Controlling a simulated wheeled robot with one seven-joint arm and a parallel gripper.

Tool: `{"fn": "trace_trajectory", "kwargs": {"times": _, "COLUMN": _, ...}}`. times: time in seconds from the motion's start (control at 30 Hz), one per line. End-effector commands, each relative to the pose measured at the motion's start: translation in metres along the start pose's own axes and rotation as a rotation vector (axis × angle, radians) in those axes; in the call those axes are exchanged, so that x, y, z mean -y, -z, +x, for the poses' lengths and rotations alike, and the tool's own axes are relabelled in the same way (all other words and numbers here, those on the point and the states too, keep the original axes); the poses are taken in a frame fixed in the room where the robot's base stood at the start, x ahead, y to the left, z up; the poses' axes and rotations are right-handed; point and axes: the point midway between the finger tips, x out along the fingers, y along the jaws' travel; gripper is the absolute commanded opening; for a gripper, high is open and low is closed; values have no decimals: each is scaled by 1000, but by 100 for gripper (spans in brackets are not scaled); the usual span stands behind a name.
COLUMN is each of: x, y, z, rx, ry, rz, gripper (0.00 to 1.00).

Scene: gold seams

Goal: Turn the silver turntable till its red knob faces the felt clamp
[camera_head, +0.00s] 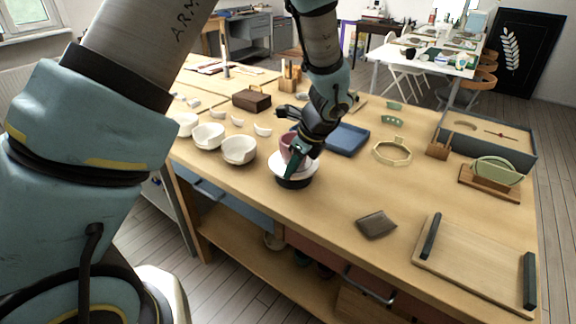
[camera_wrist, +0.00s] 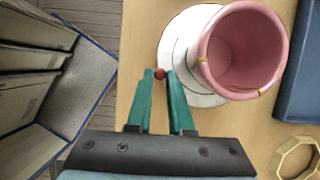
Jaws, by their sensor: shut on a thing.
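The turntable (camera_head: 309,169) is a pale round disc on a dark base near the front edge of the wooden bench. It also shows in the wrist view (camera_wrist: 178,38). A pink cup (camera_wrist: 268,54) with thin gold seams stands on it; in the head view the cup (camera_head: 287,147) is partly hidden by my gripper. The small red knob (camera_wrist: 159,74) sits at the disc's rim, between my green fingertips. My gripper (camera_wrist: 160,76) is shut on this knob; it also shows in the head view (camera_head: 298,168). I cannot tell which item is the felt clamp.
White bowls (camera_head: 239,149) stand left of the turntable. A blue tray (camera_head: 347,138) lies just behind it, and a brass octagonal ring (camera_head: 392,151) to the right. A brown pouch (camera_head: 376,224) and a board with dark bars (camera_head: 480,264) lie front right. Bare bench separates them.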

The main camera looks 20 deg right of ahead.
Motion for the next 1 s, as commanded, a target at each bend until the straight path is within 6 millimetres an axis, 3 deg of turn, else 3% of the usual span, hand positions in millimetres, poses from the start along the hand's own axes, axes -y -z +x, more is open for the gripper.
{"fn": "trace_trajectory", "kwargs": {"times": 1.0, "x": 28, "y": 25, "z": -10, "rx": -1, "ry": -193, "rz": -469, "gripper": 0}}
